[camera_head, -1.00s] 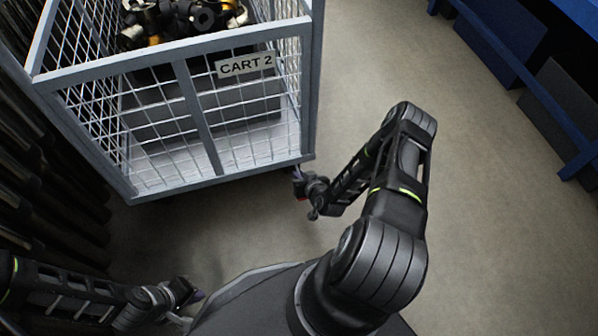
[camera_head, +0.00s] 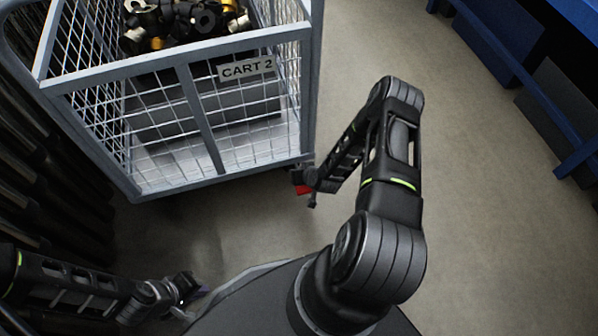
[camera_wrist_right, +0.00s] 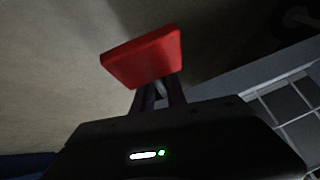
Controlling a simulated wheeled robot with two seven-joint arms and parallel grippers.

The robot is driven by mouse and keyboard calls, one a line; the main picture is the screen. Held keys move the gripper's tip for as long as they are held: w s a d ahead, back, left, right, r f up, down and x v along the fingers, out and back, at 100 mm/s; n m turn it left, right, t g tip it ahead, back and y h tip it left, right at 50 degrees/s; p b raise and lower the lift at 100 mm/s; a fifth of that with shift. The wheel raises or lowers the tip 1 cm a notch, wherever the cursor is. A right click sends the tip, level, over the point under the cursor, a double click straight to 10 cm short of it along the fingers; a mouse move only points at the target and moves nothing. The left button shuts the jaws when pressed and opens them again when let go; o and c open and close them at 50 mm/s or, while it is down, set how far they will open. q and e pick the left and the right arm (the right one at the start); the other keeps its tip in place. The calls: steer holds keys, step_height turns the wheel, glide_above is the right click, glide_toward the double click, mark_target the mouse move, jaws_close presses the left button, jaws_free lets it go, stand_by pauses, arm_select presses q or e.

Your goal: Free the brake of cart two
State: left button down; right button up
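Cart 2 (camera_head: 205,167) is a grey wire-mesh cart with a "CART 2" sign (camera_head: 246,68) on its near side. A red brake pedal (camera_head: 303,189) shows low at its near right corner. In the right wrist view the red pedal (camera_wrist_right: 143,58) is large, just ahead of the fingers. My right gripper (camera_wrist_right: 160,94) looks shut, its fingers close together; their tips are hidden behind the pedal, and I cannot tell whether they touch it. In the head view my right gripper (camera_head: 312,184) is beside the corner. My left gripper (camera_head: 192,301) is open and empty at lower left.
The cart holds a dark bin (camera_head: 205,112) with black and brass fittings (camera_head: 180,20). Dark tubes (camera_head: 40,170) line the left edge. A blue rack (camera_head: 535,95) with dark boxes stands at right. The floor (camera_head: 480,235) between is clear.

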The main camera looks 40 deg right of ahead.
steer(key=shift+o, duration=1.4)
steer(key=shift+s+r, duration=0.35)
steer(key=shift+r, duration=0.2)
steer(key=p+v, duration=0.2)
steer(key=v, duration=0.4)
steer(key=shift+s+r+p, duration=0.2)
steer(key=shift+s+p, duration=0.05)
steer(key=shift+p, duration=0.05)
